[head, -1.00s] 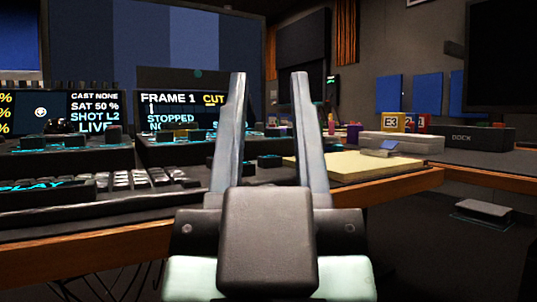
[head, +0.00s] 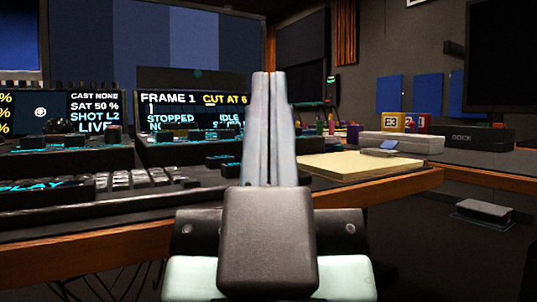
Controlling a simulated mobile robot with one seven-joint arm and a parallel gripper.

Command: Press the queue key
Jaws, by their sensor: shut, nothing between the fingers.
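My gripper (head: 269,76) is in the middle of the head view, its two long pale fingers upright and shut together with nothing between them. Behind it stands a control panel (head: 190,155) with dark keys lit in cyan and a screen (head: 195,112) reading "FRAME 1", "CUT AT 6", "STOPPED" and "IDLE". The fingers hide part of the panel's right side. No key can be read as the queue key from here. The fingers appear in front of the panel, and I see no contact with any key.
A keyboard (head: 130,180) lies on the desk at left, beside another panel with a screen (head: 95,112). A yellow pad (head: 355,166) lies to the right, with a pale box (head: 402,143), lettered blocks (head: 393,122) and a dark dock (head: 478,138) beyond. The wooden desk edge (head: 120,243) runs across the front.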

